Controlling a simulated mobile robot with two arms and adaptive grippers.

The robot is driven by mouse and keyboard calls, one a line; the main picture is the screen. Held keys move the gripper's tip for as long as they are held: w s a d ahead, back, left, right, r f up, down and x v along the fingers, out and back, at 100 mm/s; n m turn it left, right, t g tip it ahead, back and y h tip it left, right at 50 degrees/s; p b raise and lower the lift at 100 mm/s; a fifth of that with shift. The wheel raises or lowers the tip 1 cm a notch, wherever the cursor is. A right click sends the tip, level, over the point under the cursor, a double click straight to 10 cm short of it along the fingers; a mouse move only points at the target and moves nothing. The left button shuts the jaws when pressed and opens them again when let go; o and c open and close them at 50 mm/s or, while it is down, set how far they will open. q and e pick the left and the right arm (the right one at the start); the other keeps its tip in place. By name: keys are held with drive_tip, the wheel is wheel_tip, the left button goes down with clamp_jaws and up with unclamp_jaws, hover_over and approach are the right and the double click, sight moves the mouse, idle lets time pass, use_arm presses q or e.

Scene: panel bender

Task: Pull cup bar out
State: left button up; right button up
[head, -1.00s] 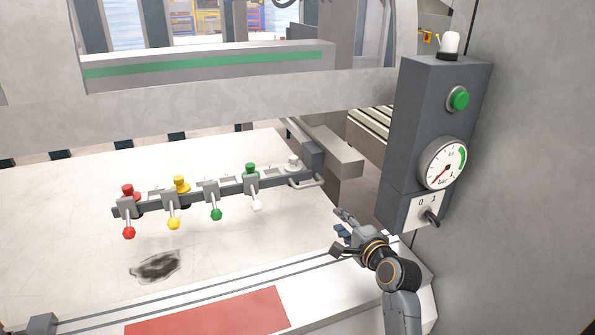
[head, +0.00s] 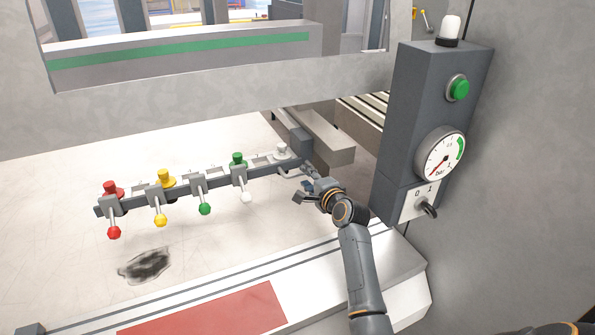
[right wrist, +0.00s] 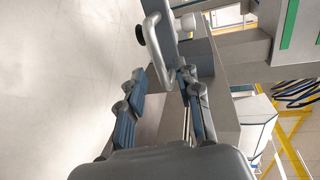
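The cup bar (head: 218,182) is a long dark grey bar over the pale table, with red, yellow, green and white knobs and levers. A bent metal handle sits at its right end; it shows large in the right wrist view (right wrist: 151,38). My right gripper (head: 306,182) is at that end of the bar. In the right wrist view its two fingers (right wrist: 162,75) are spread apart, with the handle's lower end between or just ahead of the tips. I cannot tell whether they touch it. My left gripper is not in view.
A grey control box (head: 405,130) with a green button, a pressure gauge (head: 440,154) and a 0/1 switch (head: 427,207) stands just right of my right arm. A grey beam (head: 318,138) lies behind the bar's end. A dark smudge (head: 145,265) marks the table.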

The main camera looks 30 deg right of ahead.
sight(302, 173)
drive_tip(key=shift+x, duration=1.95)
drive_tip(key=shift+r, duration=0.1)
clamp_jaws()
